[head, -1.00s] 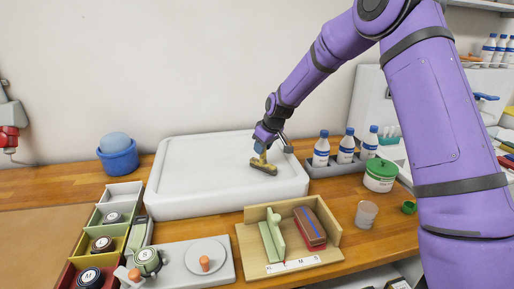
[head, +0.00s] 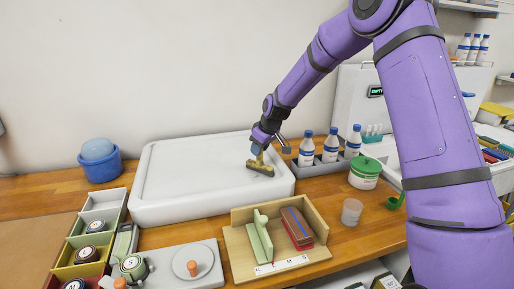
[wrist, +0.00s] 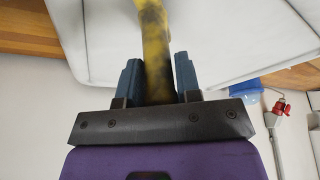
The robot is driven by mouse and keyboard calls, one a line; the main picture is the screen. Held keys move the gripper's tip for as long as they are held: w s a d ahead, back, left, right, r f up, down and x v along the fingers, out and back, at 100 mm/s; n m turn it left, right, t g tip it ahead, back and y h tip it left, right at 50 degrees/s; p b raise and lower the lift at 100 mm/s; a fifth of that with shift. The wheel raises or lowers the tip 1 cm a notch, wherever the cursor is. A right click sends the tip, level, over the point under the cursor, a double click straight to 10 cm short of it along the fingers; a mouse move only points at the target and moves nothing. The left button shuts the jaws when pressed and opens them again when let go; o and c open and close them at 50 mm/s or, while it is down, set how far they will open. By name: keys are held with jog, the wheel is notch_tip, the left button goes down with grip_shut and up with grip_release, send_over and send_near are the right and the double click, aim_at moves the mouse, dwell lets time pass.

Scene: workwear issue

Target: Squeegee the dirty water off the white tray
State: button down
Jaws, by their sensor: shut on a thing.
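The white tray (head: 200,180) lies on the wooden counter against the wall, and I cannot make out any dirty water on its surface. A yellow, dark-stained squeegee (head: 260,168) is over the right part of the tray, its head low at the surface; I cannot tell whether it touches. My gripper (head: 261,145) is shut on the squeegee's handle. In the wrist view my blue fingers (wrist: 158,80) stand on both sides of the yellow handle (wrist: 155,45), with the white tray (wrist: 210,40) beyond. The squeegee's head is out of the wrist view.
Several bottles (head: 331,145) in a grey rack and a green-lidded tub (head: 365,172) stand right of the tray. A wooden holder (head: 235,245) and a grey plate with knobs (head: 170,268) are in front. A blue bowl (head: 103,168) stands left.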

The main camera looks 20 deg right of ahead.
jog(key=shift+s, duration=0.35)
jog(key=shift+s+a, duration=0.7)
jog(key=shift+a, duration=7.75)
jog(key=d, duration=1.7)
jog(key=shift+s, duration=0.1)
jog(key=shift+r, duration=0.15)
notch_tip(320, 180, up, 6)
